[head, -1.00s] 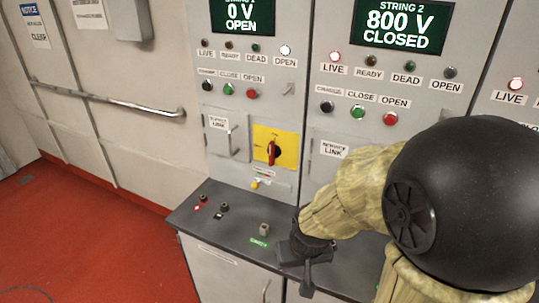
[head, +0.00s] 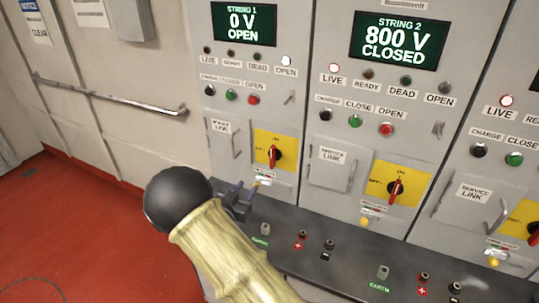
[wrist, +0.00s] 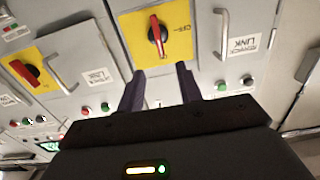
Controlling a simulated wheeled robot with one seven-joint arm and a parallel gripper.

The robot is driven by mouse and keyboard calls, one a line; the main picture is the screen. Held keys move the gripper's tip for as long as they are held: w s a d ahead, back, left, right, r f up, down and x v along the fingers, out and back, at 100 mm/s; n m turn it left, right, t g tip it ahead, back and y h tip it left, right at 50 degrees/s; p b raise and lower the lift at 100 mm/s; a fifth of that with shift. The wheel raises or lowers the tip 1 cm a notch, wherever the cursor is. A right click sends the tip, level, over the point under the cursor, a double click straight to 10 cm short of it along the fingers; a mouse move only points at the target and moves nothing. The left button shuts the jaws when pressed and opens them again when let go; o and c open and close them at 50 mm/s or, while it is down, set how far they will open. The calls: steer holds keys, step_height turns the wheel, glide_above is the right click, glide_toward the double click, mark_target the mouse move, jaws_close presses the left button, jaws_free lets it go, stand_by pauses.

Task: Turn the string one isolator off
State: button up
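The string one isolator is a red rotary handle (head: 273,155) on a yellow plate, below the display reading 0 V OPEN. Its handle stands upright, pointing at the ON mark, with OFF at its left. In the wrist view, which is turned upside down, this handle (wrist: 156,35) is above the fingers, near the middle. My gripper (head: 240,198) is below the isolator, over the console ledge, not touching the handle. In the wrist view its two dark fingers (wrist: 160,88) are spread apart with nothing between them.
String two's isolator (head: 396,189) is to the right, under a display reading 800 V CLOSED. A service link handle (head: 236,141) projects left of the string one isolator. The ledge (head: 310,258) carries terminals and an earth post (head: 265,229). A handrail (head: 110,100) runs along the left wall.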

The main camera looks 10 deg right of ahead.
steer(key=shift+s+r+h, duration=0.1)
steer(key=shift+h, duration=0.2)
steer(key=p, duration=0.6)
glide_toward(271, 157)
steer(key=x, duration=0.8)
steer(key=shift+w+d, duration=0.15)
steer(key=shift+w, duration=0.1)
steer(key=shift+w+d, duration=0.2)
steer(key=shift+w, duration=0.1)
steer(key=shift+c, duration=0.2)
jaws_close()
